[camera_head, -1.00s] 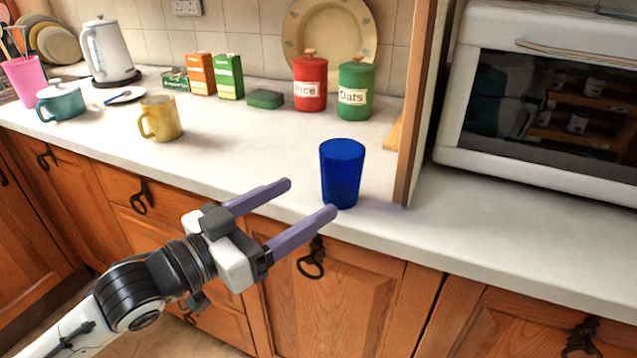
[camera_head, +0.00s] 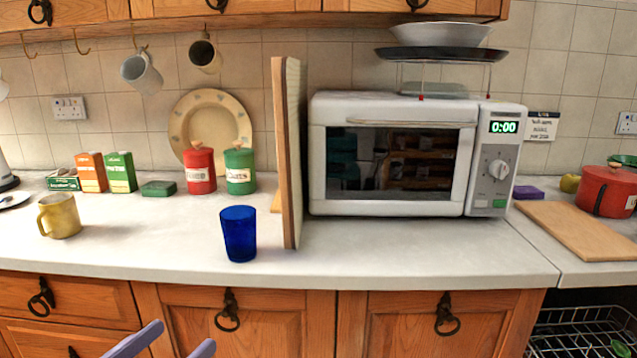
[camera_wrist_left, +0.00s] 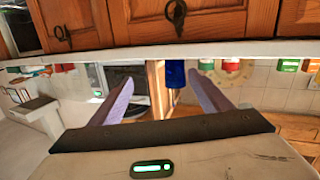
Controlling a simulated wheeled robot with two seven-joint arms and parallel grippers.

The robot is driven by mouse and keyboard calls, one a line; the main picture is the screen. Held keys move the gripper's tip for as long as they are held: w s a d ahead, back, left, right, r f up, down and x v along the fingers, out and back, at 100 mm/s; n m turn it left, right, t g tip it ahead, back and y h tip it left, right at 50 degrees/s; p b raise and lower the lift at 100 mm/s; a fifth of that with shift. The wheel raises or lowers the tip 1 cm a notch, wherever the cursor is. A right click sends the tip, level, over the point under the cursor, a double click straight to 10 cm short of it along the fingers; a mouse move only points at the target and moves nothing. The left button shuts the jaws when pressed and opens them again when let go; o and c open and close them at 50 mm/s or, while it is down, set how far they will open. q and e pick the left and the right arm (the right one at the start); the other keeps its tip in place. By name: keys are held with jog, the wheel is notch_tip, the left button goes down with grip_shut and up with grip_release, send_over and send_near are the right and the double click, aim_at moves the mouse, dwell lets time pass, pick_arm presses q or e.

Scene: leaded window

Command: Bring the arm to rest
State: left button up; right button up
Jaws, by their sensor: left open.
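My left gripper (camera_head: 182,336) shows at the bottom left of the head view, only its two purple fingers in the picture. They are spread apart with nothing between them, below and in front of the counter edge. In the left wrist view the open fingers (camera_wrist_left: 160,82) point toward the counter. A blue cup (camera_head: 239,233) stands upright near the counter's front edge, apart from the fingers. The cup also shows beyond the fingers in the wrist view (camera_wrist_left: 176,76). My right gripper is in neither view.
A wooden board (camera_head: 289,150) stands upright between the cup and the white microwave (camera_head: 392,160). A yellow mug (camera_head: 60,216) and red (camera_head: 200,172) and green (camera_head: 240,172) canisters stand left. Cabinet fronts with dark handles (camera_head: 229,311) lie below the counter (camera_head: 400,250).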

pick_arm(q)
jog(key=s+f+n+g+y+p, duration=0.2)
jog(key=s+f+g+y, duration=0.1)
jog(key=f, duration=1.3)
jog(key=s+d+f+g+p, duration=0.1)
jog(key=s+d+f+g, duration=0.3)
jog(key=s+f, duration=0.9)
notch_tip(320, 180, down, 2)
jog(key=shift+s+d+f+m+y, duration=0.15)
jog(key=shift+d+m+y, duration=0.2)
jog(key=shift+d, duration=0.35)
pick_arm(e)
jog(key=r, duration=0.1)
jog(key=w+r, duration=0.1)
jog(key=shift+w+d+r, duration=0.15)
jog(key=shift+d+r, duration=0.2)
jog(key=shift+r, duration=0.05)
